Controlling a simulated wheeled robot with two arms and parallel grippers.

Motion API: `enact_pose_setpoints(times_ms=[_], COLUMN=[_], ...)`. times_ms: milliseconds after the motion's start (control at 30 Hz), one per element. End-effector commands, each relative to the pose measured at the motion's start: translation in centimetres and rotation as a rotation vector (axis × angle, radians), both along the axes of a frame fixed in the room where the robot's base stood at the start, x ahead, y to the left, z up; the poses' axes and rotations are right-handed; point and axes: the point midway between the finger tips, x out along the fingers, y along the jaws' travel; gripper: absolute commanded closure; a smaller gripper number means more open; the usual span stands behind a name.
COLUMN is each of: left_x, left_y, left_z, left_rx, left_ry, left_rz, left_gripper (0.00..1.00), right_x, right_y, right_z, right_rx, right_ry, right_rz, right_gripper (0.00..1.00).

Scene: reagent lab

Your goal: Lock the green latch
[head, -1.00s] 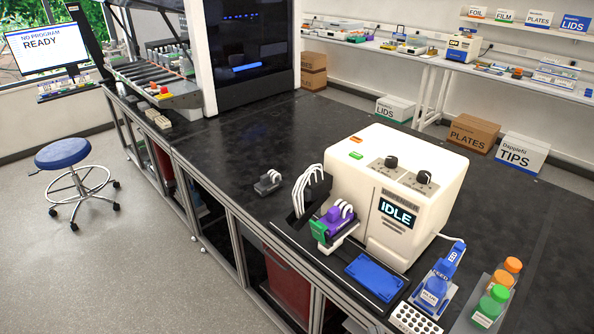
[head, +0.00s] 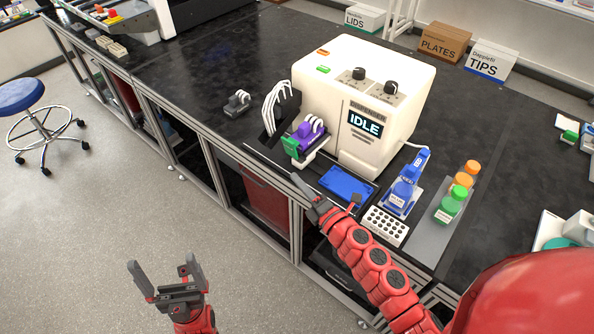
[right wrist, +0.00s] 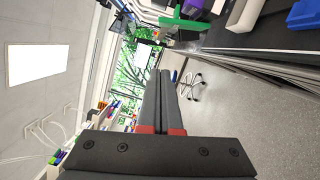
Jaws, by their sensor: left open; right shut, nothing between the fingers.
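The green latch (head: 290,146) is on the front left of the white dispenser (head: 361,92), beside the purple cassette part (head: 307,135). In the right wrist view the green latch (right wrist: 186,23) shows at the top, beyond the fingers. My right gripper (head: 300,184) is shut and empty. In the head view it appears just below the latch, at the bench's front edge, apart from it. My left gripper (head: 163,270) is open and empty, over the floor in front of the bench. How the latch engages is too small to tell.
Thin white tubes (head: 277,101) run beside the purple part. A small grey part (head: 237,103) stands left on the bench.

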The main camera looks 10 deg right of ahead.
Motion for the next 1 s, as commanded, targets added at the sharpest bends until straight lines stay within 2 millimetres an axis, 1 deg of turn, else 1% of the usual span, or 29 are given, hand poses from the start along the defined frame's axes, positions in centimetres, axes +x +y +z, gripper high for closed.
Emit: enact_pose_setpoints(times_ms=[33, 267, 400, 433, 500, 600, 800, 1000], left_x=[0.0, 0.0, 0.0, 0.0, 0.0, 0.0, 0.0, 0.0], left_y=[0.0, 0.0, 0.0, 0.0, 0.0, 0.0, 0.0, 0.0], left_z=[0.7, 2.5, 3.3, 3.6, 4.3, 4.7, 5.0, 5.0], left_rx=[0.0, 0.0, 0.0, 0.0, 0.0, 0.0, 0.0, 0.0], left_ry=[0.0, 0.0, 0.0, 0.0, 0.0, 0.0, 0.0, 0.0], left_rz=[0.0, 0.0, 0.0, 0.0, 0.0, 0.0, 0.0, 0.0], left_gripper=[0.0, 0.0, 0.0, 0.0, 0.0, 0.0, 0.0, 0.0], right_x=[0.8, 5.3, 7.6, 8.0, 8.6, 9.3, 9.8, 9.8], right_y=[0.5, 2.6, 3.6, 3.3, 2.2, 1.2, 0.5, 0.5], right_z=[0.4, 0.9, 0.9, 1.0, 1.3, 1.4, 1.5, 1.4], right_rx=[0.003, 0.008, 0.01, 0.008, 0.006, 0.007, 0.006, 0.006], right_ry=[0.002, 0.0, 0.002, 0.004, 0.003, 0.004, 0.003, 0.003], right_rz=[0.002, 0.005, 0.002, 0.001, 0.0, 0.001, 0.004, 0.005], right_gripper=[1.0, 1.0, 1.0, 1.0, 1.0, 1.0, 1.0, 1.0])
